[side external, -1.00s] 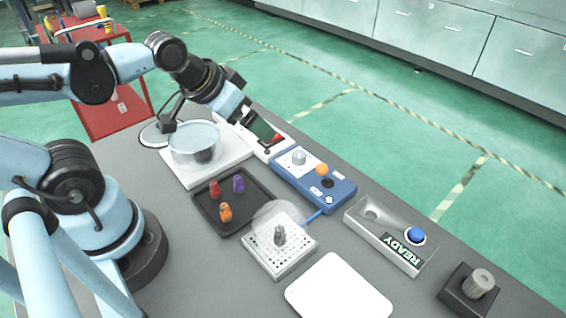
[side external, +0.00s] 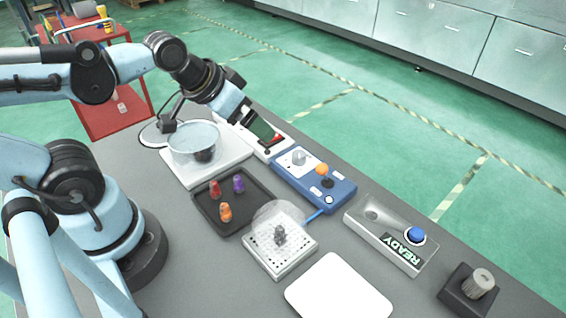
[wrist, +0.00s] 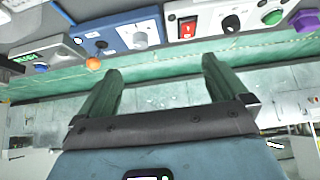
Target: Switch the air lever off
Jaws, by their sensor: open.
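The air lever with its orange ball knob (side external: 322,169) stands on a blue box (side external: 335,192) that also carries a grey dial (side external: 299,157). In the wrist view the orange knob (wrist: 93,63) shows left of my fingers, beside the blue box (wrist: 118,22). My gripper (side external: 263,130) is up and to the left of the lever in the side view, near the white box with a red switch. In the wrist view my gripper (wrist: 160,68) is open, with nothing between its two fingers. It is apart from the lever.
A clear bowl (side external: 194,143) stands on a white base. A dark tray (side external: 225,222) holds small red, purple and orange pieces. A perforated white block (side external: 282,262), a READY box with blue button (side external: 415,235), a white pad (side external: 338,290) and a black knob box (side external: 468,292) stand nearby.

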